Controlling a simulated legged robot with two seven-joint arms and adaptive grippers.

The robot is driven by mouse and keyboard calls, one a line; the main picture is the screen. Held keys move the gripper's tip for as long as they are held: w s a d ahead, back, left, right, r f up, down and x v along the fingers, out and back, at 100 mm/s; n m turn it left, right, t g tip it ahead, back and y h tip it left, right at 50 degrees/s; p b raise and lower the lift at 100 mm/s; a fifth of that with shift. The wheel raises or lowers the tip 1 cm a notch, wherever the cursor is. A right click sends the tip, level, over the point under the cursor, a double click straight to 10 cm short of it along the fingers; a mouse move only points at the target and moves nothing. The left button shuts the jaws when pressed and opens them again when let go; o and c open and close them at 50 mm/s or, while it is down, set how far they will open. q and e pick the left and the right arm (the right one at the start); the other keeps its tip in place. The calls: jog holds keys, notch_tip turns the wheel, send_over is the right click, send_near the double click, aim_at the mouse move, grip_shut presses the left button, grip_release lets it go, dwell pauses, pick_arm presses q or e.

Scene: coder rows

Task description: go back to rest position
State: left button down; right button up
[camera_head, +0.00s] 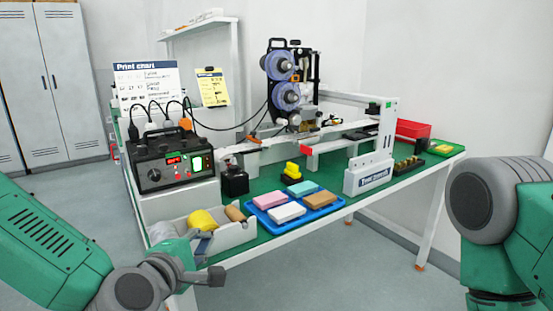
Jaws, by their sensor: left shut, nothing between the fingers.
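My left arm comes in from the lower left, and my left gripper (212,276) is at the near left corner of the green-topped bench (330,205). It is shut and holds nothing. It is in front of a light grey bin (236,237) that holds a yellow item (203,220) and a brown item (235,212). I cannot tell whether the gripper touches the bin. My right arm shows at the right edge, and its gripper is out of view.
A blue tray (268,227) holds pink, teal, white and brown blocks. A black control box (173,160) with cables stands at the left. A coder machine (287,95) with reels stands at the back. A red bin (412,131) is at the right. Floor in front is clear.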

pick_arm(q)
jog(key=s+a+f+m+g+p, duration=0.1)
jog(key=s+f+m+g, duration=0.35)
jog(key=s+f, duration=0.4)
jog(key=s+a+f+m+g+p, duration=0.1)
jog(key=s+a+f+m+g, duration=0.15)
jog(key=s+f+m, duration=0.6)
jog(key=s+a+f+m+g+y, duration=0.1)
jog(key=s+a+f+m+g, duration=0.2)
jog(key=s+a+f, duration=0.2)
jog(key=s+a+f+m+g+y+p, duration=0.1)
jog(key=s+a+f+g, duration=0.3)
jog(key=s, duration=0.7)
jog(key=shift+a+f+m+y, duration=0.7)
jog(key=shift+a+m, duration=0.2)
jog(key=shift+a, duration=0.05)
